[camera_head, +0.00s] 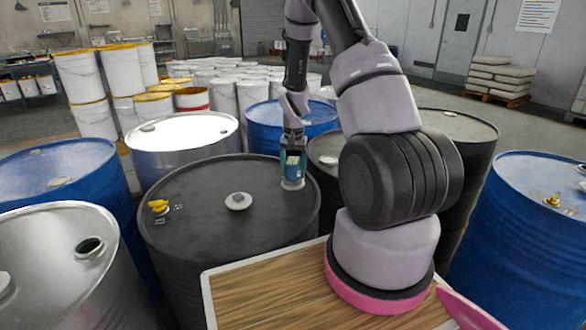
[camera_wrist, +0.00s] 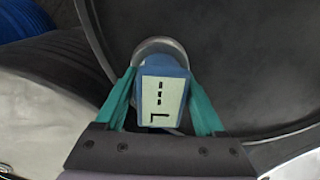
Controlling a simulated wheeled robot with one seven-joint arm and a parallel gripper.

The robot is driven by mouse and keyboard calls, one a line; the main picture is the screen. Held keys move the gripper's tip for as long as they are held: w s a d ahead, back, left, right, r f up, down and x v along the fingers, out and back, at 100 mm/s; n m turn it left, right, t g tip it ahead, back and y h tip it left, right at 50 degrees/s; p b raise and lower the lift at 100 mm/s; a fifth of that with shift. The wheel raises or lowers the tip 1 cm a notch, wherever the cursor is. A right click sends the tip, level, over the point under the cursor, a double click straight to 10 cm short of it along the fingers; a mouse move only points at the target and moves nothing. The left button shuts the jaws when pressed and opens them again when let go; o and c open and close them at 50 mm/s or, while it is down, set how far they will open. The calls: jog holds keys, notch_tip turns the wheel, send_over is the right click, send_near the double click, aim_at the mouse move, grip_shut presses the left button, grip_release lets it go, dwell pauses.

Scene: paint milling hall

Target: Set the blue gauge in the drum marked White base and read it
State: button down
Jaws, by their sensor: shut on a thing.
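My gripper (camera_head: 292,160) is shut on the blue gauge (camera_head: 294,170) and holds it upright at the right side of a black drum's (camera_head: 215,215) lid. In the wrist view the green fingers grip the gauge (camera_wrist: 163,92) from both sides. Its pale display faces the camera with dark dashes and an L-like mark. A pale round rim (camera_wrist: 160,45) shows around the gauge's lower end; I cannot tell whether it is a drum opening or part of the gauge. No marking reading White base is legible on any drum.
The black lid bears a yellow fitting (camera_head: 158,206) and a grey cap (camera_head: 239,201). Silver (camera_head: 60,265), blue (camera_head: 530,240) and other drums stand close around. A wooden top (camera_head: 260,295) is in front. White pails (camera_head: 90,75) and stacked sacks (camera_head: 500,78) are behind.

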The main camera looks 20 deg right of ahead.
grip_release()
notch_tip(320, 180, up, 11)
jog(key=shift+d+f, duration=0.1)
jog(key=shift+f, duration=0.05)
dwell(0.4)
jog(key=shift+r, duration=0.3)
jog(key=s+a+r+n+t, duration=0.15)
jog(key=s+r, duration=0.25)
jog(key=r, duration=0.5)
jog(key=s+a+r+m+t, duration=0.1)
jog(key=s+a+r+t, duration=0.2)
jog(key=r, duration=0.7)
jog(key=s+a+r, duration=0.1)
jog(key=s+r, duration=0.2)
jog(key=s, duration=0.3)
jog(key=s+a+r+n+t+y, duration=0.1)
jog(key=s+a+r, duration=0.1)
jog(key=s, duration=0.4)
jog(key=s+a+r+n+t, duration=0.1)
jog(key=s+r, duration=0.4)
jog(key=s, duration=0.1)
jog(key=shift+s+a+y, duration=0.3)
jog(key=shift+a+y, duration=0.05)
jog(key=shift+y, duration=0.05)
